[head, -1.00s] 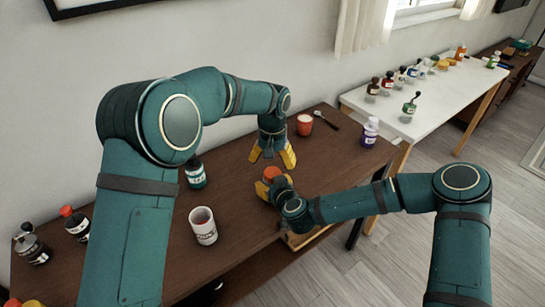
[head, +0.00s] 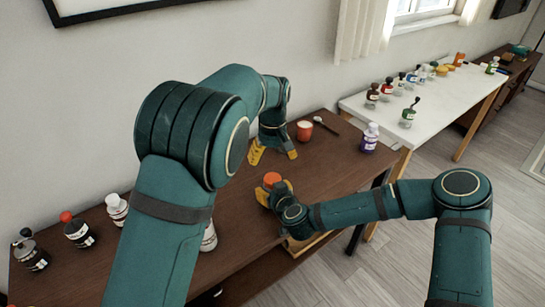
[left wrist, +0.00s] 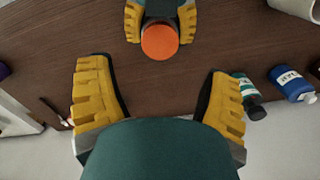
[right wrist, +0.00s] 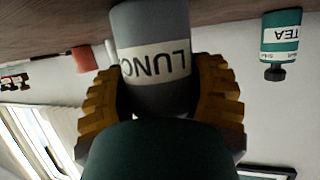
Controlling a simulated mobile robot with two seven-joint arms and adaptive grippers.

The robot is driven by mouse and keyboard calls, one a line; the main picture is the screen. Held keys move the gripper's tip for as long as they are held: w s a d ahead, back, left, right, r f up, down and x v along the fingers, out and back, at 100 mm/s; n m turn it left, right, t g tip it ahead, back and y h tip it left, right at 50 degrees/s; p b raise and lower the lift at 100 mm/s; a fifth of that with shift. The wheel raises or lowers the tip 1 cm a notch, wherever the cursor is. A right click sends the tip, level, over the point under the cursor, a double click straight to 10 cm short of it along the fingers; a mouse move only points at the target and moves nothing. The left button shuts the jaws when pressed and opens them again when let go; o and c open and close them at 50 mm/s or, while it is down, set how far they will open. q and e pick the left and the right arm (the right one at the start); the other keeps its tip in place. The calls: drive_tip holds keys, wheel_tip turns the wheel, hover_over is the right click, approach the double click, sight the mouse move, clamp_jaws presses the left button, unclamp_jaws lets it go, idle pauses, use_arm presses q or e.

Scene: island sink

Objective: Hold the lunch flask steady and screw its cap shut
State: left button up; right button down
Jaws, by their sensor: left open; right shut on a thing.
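The lunch flask (right wrist: 155,25) is a grey cylinder with a white "LUNC…" label, seen upside down in the right wrist view. My right gripper (head: 271,196) is shut around its body near the table's front edge. The orange cap (head: 272,179) is on top of the flask; it also shows in the left wrist view (left wrist: 159,41). Whether it is fully seated cannot be told. My left gripper (head: 273,155) is open and empty, behind the flask on the wall side and apart from the cap. In the left wrist view its fingers (left wrist: 160,98) are spread wide.
On the brown table (head: 325,165) stand a red cup (head: 304,130), a purple bottle (head: 369,138) and a spoon-like item (head: 325,125). Several bottles, including a red-capped one (head: 77,230), stand at the left. My left arm hides the table's middle-left. A white table (head: 440,115) stands beyond.

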sight(273, 178)
use_arm(q)
drive_tip(key=shift+f, duration=4.05)
drive_tip(key=c, duration=1.3)
drive_tip(key=shift+m, duration=0.6)
drive_tip(key=o, duration=1.3)
drive_tip(key=shift+r, duration=2.3)
drive_tip(key=o, duration=0.4)
drive_tip(key=shift+c, duration=0.2)
